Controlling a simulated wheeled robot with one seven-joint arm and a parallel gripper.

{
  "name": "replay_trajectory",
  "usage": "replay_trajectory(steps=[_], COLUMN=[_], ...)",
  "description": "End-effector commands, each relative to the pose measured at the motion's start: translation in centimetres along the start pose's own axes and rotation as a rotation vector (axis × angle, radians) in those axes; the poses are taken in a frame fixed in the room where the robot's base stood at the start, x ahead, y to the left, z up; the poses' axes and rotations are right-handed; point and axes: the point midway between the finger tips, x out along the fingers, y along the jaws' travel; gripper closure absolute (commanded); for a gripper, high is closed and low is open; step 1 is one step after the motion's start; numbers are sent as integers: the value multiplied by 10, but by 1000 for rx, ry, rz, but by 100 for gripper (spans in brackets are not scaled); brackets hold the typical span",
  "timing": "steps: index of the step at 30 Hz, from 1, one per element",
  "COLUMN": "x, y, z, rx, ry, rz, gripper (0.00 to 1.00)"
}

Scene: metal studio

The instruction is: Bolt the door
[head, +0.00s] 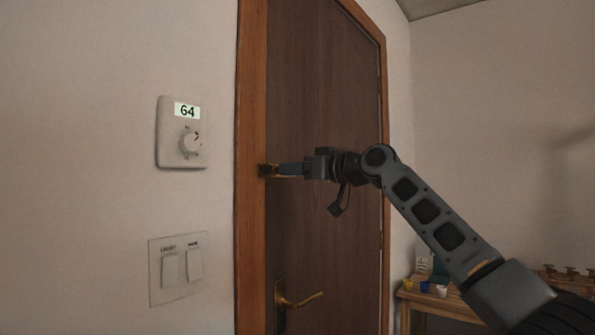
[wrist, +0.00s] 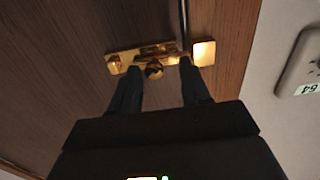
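The door (head: 325,90) is dark brown, looks shut in its orange-brown wooden frame (head: 250,120), and has a brass handle (head: 301,300) low down. A brass bolt (wrist: 135,60) is fixed to it above the handle, with a round knob (wrist: 153,70). A brass keeper plate (wrist: 204,53) sits beside it on the frame side. My gripper (head: 283,170) reaches the bolt. In the wrist view the fingers (wrist: 158,72) are apart, one on each side of the knob. I cannot tell whether either finger touches it. In the head view the gripper hides much of the bolt.
A thermostat (head: 182,133) reading 64 and a light switch plate (head: 178,268) are on the wall left of the door. A wooden table (head: 440,303) with small cups stands at the lower right, behind my arm. The wall at right is bare.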

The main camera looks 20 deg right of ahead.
Motion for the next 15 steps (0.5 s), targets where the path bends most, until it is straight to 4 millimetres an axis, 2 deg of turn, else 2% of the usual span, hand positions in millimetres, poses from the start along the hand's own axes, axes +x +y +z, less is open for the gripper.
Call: replay_trajectory(steps=[8, 15], x=[-8, -46], y=[2, 2], z=[1, 2], rx=[0, 0], ry=[2, 3], rz=[3, 3], gripper=[53, 53])
